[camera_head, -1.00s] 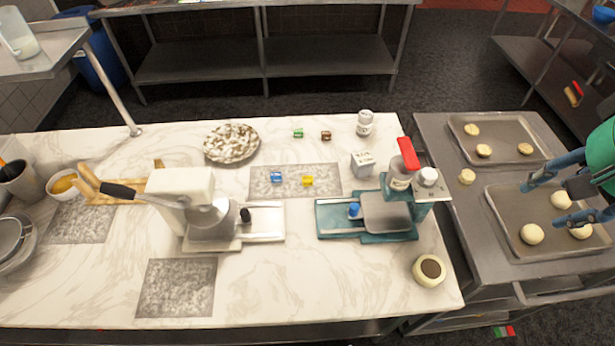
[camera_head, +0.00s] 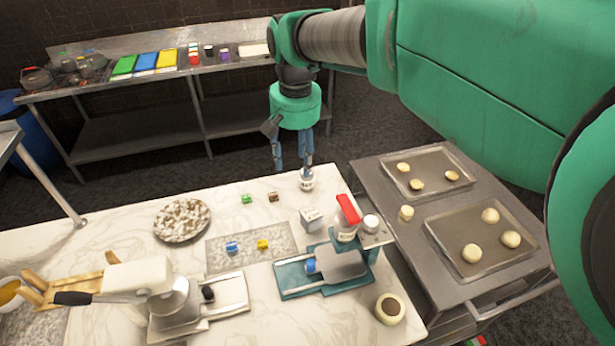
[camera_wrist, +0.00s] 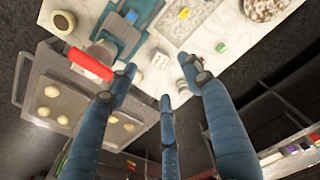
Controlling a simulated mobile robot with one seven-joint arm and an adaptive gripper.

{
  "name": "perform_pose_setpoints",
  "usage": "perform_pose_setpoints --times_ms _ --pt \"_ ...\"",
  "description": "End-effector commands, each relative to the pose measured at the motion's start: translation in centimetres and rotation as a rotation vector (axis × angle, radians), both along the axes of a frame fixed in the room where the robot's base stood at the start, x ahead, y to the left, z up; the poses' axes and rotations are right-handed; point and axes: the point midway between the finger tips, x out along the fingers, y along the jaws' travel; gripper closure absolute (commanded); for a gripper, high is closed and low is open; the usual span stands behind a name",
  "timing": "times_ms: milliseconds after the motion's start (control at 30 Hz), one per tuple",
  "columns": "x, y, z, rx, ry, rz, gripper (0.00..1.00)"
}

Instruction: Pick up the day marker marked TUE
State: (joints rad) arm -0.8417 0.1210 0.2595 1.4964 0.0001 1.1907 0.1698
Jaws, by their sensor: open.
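Several small coloured cubes that look like day markers lie on the marble counter: a green one (camera_head: 247,199), a brown one (camera_head: 273,197), a blue one (camera_head: 232,247) and a yellow one (camera_head: 262,244). The green (camera_wrist: 221,47) and yellow (camera_wrist: 184,13) ones also show in the wrist view. Their lettering is too small to read, so I cannot tell which says TUE. My gripper (camera_head: 293,162) is open with its fingers pointing down, above the counter's back edge, close to a white jar (camera_head: 307,184) and right of the green and brown cubes. I see nothing held.
A white labelled block (camera_head: 311,219), a red-topped bottle (camera_head: 346,216) and a teal scale (camera_head: 296,285) stand right of the cubes. A speckled plate (camera_head: 182,220) lies left. Blue and yellow cubes rest on a grey mat (camera_head: 222,264). Trays of dough (camera_head: 455,265) are at right.

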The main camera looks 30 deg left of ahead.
Motion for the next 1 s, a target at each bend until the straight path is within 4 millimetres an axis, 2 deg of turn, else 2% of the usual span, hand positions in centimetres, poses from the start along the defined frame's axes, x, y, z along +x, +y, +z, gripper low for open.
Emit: perform_pose_setpoints --times_ms 33,100,300,667,700,867,1000 --pt "-0.5 1.7 -0.3 -0.008 0.008 0.019 0.5" --pt "-1.1 3.4 -1.0 -0.017 0.015 0.035 0.5" --pt "-2.7 7.2 -2.4 -0.035 0.029 0.074 0.5" --pt "-5.1 11.7 -4.7 -0.061 0.048 0.122 0.5" --pt "-5.0 11.4 -6.1 -0.063 0.05 0.119 0.5" --pt "-5.0 11.3 -10.6 -0.063 0.049 0.119 0.5" --pt "-5.0 11.3 -15.1 -0.062 0.048 0.119 0.5"
